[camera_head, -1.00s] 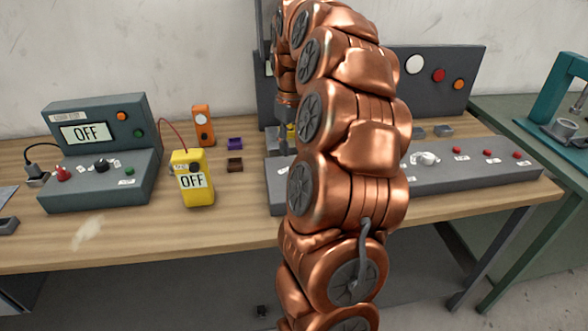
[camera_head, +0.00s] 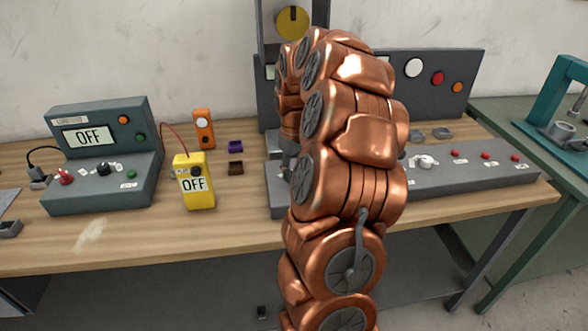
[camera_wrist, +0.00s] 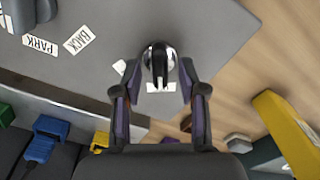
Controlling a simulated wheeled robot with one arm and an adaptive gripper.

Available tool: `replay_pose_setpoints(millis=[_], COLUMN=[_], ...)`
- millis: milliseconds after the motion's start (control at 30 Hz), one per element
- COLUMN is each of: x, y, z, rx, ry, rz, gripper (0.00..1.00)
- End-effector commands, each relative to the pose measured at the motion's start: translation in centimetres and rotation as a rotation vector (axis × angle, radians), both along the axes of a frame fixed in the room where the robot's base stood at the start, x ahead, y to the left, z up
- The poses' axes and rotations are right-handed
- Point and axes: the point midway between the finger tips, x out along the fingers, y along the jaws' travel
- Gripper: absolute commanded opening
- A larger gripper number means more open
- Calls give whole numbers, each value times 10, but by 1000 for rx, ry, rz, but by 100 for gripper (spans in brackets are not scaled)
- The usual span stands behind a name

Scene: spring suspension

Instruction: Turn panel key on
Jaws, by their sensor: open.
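The panel key (camera_wrist: 158,62) shows in the wrist view as a black upright piece on a round silver base, on the grey control panel (camera_wrist: 215,35). A small white label lies beside it. My gripper (camera_wrist: 158,72) is open, with one finger on each side of the key. The fingers appear apart from it; the depth between them is hard to judge. In the head view the long grey control panel (camera_head: 470,172) stands on the bench. My copper arm hides the key there and most of my gripper.
A yellow meter (camera_head: 194,182) reading OFF stands left of the panel; it also shows in the wrist view (camera_wrist: 290,130). A grey tester (camera_head: 100,185) reading OFF is farther left. Bench front is clear.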

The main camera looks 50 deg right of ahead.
Motion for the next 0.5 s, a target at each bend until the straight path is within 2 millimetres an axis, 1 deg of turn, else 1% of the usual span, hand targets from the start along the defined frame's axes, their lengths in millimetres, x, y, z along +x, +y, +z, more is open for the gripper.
replay_pose_setpoints(millis=[167,500], x=[0,0], y=[0,0], z=[0,0], rx=[0,0], ry=[0,0], rz=[0,0], gripper=[42,7])
